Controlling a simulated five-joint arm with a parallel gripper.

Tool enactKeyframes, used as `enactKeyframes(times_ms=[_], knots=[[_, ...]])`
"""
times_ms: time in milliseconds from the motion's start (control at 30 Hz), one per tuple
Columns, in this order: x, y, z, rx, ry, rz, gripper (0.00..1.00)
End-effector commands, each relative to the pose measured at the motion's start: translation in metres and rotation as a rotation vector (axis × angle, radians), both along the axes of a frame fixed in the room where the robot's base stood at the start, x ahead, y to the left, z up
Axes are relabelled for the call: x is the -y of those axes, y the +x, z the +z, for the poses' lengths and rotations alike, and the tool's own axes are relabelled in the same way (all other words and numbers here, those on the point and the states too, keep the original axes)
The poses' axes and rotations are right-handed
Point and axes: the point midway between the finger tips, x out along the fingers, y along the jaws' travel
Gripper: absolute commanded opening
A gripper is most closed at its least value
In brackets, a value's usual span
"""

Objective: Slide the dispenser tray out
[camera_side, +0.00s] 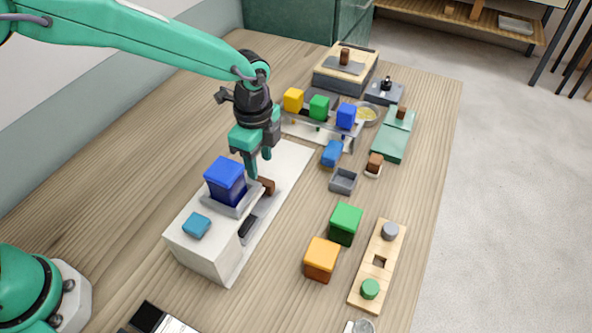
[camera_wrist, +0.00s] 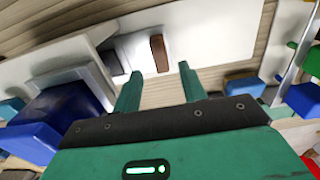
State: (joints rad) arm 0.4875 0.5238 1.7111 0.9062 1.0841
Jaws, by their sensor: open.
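The dispenser is a white box (camera_side: 198,256) with a blue hopper block (camera_side: 226,180) set in a grey collar on top. A brown handle (camera_side: 267,186) sticks out on the right of the box, below my gripper (camera_side: 259,172). In the wrist view the brown handle (camera_wrist: 160,53) is at the end of a pale tray (camera_wrist: 134,47), which lies beside a dark opening (camera_wrist: 111,62). My gripper's two green fingers (camera_wrist: 159,72) are open and empty. The handle appears just beyond the fingertips, between their lines; contact is not visible. The hopper (camera_wrist: 60,122) is left of the fingers.
A teal block (camera_side: 196,225) rests on the box top. Green (camera_side: 345,224) and orange (camera_side: 322,260) cubes stand to the right, near a wooden peg board (camera_side: 378,268). A rack with coloured blocks (camera_side: 319,107) stands behind. A small grey tray (camera_side: 343,181) lies right of the handle.

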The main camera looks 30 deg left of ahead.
Motion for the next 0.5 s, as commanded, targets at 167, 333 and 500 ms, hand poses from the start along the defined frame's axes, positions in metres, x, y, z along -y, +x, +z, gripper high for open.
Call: enactKeyframes(times_ms=[167,333,500], knots=[[0.0,-0.001,-0.024,-0.004,0.002,0.001,0.42],[0.0,0.0,-0.042,-0.002,0.001,0.001,0.42],[0.0,0.0,-0.052,-0.001,0.0,0.001,0.42]])
